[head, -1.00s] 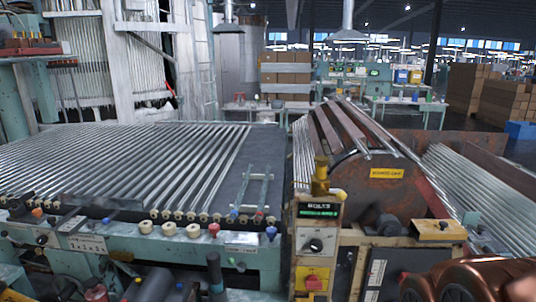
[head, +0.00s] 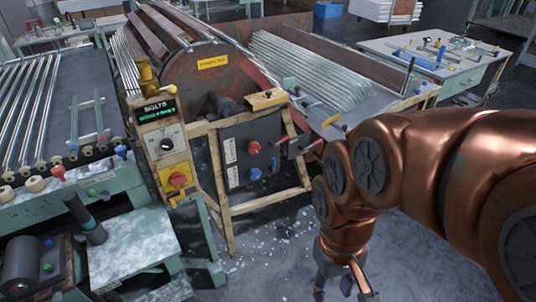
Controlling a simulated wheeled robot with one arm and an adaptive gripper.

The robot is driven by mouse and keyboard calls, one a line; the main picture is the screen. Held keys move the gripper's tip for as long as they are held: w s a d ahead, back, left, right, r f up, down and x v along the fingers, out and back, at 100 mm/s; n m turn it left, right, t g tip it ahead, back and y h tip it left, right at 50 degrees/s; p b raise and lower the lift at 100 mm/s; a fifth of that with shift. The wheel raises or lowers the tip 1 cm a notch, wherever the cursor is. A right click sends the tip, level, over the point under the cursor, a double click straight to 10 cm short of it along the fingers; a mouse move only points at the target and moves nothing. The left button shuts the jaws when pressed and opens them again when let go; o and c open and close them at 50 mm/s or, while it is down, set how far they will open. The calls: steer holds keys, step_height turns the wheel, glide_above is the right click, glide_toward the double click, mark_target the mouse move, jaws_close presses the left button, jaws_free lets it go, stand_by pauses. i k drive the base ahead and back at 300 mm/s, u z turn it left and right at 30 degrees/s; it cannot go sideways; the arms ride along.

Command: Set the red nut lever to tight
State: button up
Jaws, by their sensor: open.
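I cannot make out for sure which part is the red nut lever. A short lever with a red tip (head: 314,146) juts from a small dark bracket at the right of the machine's wooden frame. A red knob (head: 253,147) sits above a blue knob (head: 255,174) on a dark panel (head: 236,160). The lever's setting cannot be read. My gripper (head: 340,287) hangs at the bottom edge of the head view, below and right of the panel, partly cut off. Its fingers are apart, with nothing seen between them, and it touches none of these parts.
A control post with a green display (head: 158,110) and a red switch on a yellow plate (head: 177,179) stands left of the panel. A roller table with glass tubes (head: 30,105) is at left. A white worktop (head: 130,245) is at lower left. The floor (head: 275,250) before the panel is open, with shards.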

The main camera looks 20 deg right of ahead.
mark_target(272, 145)
steer(key=z, duration=0.4)
steer(key=i, duration=0.85)
steer(key=u, duration=0.95)
